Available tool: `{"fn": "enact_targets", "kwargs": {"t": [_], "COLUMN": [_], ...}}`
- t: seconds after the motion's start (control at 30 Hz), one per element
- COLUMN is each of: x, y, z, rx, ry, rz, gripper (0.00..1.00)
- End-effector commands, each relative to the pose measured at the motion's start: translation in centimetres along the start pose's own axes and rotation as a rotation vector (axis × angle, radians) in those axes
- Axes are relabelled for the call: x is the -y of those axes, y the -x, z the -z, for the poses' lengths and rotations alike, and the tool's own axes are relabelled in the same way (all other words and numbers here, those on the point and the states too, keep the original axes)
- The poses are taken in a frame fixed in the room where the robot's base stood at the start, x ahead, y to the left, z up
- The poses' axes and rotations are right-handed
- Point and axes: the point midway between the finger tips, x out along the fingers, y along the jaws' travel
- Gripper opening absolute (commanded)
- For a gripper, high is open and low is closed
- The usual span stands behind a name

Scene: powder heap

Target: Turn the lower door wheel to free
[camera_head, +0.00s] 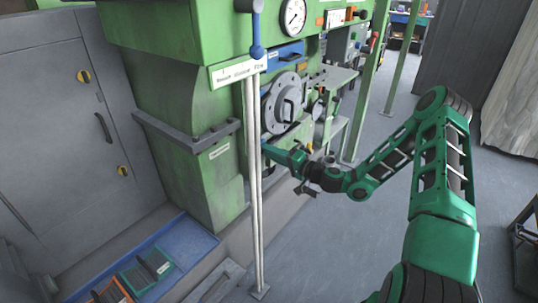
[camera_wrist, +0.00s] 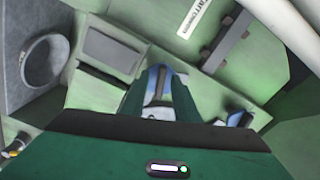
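A round grey door plate (camera_head: 283,104) with bolts around its rim and a handle stands on the front of the green machine. In the wrist view a thick grey ring (camera_wrist: 43,62) shows at the left. I cannot tell for sure which part is the lower door wheel. My gripper (camera_head: 270,149) is just below the round plate, close to the machine front. In the wrist view, my gripper's two green fingers (camera_wrist: 159,98) stand apart, with a blue and grey lever-like part (camera_wrist: 157,84) showing between them. Whether they grip it is unclear.
Pale vertical pipes (camera_head: 254,180) stand left of my gripper, close to it. A grey bracket (camera_head: 190,137) juts from the machine. A blue tray (camera_head: 195,243) lies on the floor at lower left. The floor (camera_head: 340,245) right of the pipes is mostly clear.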

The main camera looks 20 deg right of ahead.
Motion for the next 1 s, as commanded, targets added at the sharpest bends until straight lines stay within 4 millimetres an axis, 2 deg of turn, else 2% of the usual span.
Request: {"fn": "enact_targets", "kwargs": {"t": [0.17, 0.4, 0.6, 0.8, 1.0], "x": [-0.1, -0.1, -0.2, -0.1, -0.1], "y": [1.6, 6.1, 9.2, 10.6, 10.8], "z": [0.1, 0.1, 0.0, -0.1, -0.1], "rx": [-0.002, -0.003, -0.001, 0.001, 0.001], "ry": [-0.002, -0.003, -0.002, -0.002, -0.001], "rz": [-0.003, -0.004, -0.004, -0.003, -0.002], "gripper": [0.28, 0.28, 0.28, 0.28, 0.28]}}
